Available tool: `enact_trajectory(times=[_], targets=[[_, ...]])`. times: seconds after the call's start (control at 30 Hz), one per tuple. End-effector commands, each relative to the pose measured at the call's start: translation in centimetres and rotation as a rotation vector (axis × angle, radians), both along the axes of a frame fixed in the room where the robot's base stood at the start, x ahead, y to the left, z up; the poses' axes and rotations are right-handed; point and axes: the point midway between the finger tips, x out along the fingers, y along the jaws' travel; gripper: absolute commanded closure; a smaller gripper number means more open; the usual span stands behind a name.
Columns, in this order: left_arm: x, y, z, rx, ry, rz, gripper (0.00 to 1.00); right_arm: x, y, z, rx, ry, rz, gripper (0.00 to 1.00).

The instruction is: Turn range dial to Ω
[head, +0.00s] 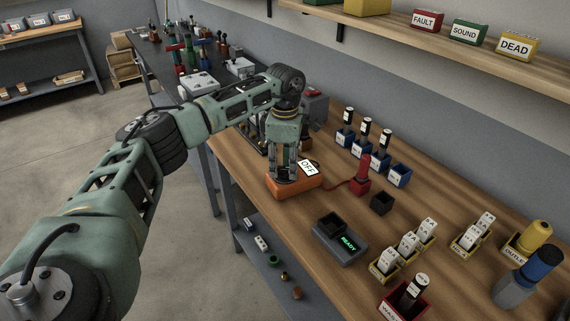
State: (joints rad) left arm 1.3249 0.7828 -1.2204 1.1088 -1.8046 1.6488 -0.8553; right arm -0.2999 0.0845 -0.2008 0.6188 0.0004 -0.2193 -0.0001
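An orange meter (297,186) lies on the wooden bench, with a tilted white display (308,167) reading OFF. A red probe (361,171) stands upright to its right, with a red lead running toward the meter. My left gripper (285,176) points straight down over the left part of the meter, its fingers at the top face. The gripper hides the range dial and its marks, and I cannot tell whether the fingers are closed on it. My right gripper is out of view.
A grey device (341,242) reading READY sits in front, with a small black box (381,203) nearby. Blue bins (398,176) stand behind; yellow bins (386,266) and a red bin (405,304) stand at the right. A shelf (400,27) overhangs the bench.

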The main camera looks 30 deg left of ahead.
Motion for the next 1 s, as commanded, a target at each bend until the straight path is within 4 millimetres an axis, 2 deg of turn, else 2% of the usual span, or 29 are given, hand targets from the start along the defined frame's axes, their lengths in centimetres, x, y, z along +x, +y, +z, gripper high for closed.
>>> enact_trajectory(times=[0.17,0.4,0.6,0.77,1.0], targets=[[0.1,0.0,2.6,-0.001,-0.006,0.000,0.68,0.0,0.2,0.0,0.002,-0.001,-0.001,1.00],[0.2,0.0,7.8,-0.002,-0.006,0.000,0.68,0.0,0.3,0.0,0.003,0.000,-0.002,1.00],[0.1,0.0,10.8,-0.001,-0.003,0.000,0.68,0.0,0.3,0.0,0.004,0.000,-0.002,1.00],[0.0,0.0,11.7,0.000,-0.001,0.001,0.68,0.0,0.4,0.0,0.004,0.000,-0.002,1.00],[0.0,0.0,11.8,-0.001,0.000,0.000,0.68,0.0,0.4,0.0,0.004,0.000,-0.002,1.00]])
